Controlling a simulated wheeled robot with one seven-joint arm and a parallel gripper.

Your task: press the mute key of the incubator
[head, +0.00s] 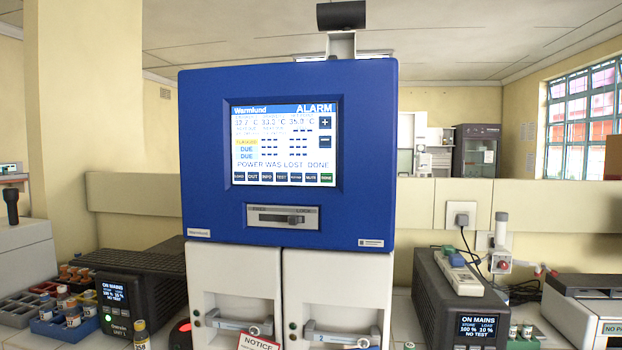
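The incubator's blue control panel (215,155) stands upright in the middle of the head view. Its lit screen (285,142) shows "Warmlund", "ALARM" and the line "POWER WAS LOST". A row of small keys runs along the screen's bottom edge. The mute key (311,178) is dark with pale lettering, second from the right, beside a key with green lettering (326,178) at the row's end. Nothing covers the keys. My gripper is not in view.
Below the panel are two white doors with handles (240,324) and a "NOTICE" sign (258,342). Black power units stand left (135,290) and right (465,300) on the bench. Vials in racks (72,318) sit at the left. The space before the screen looks clear.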

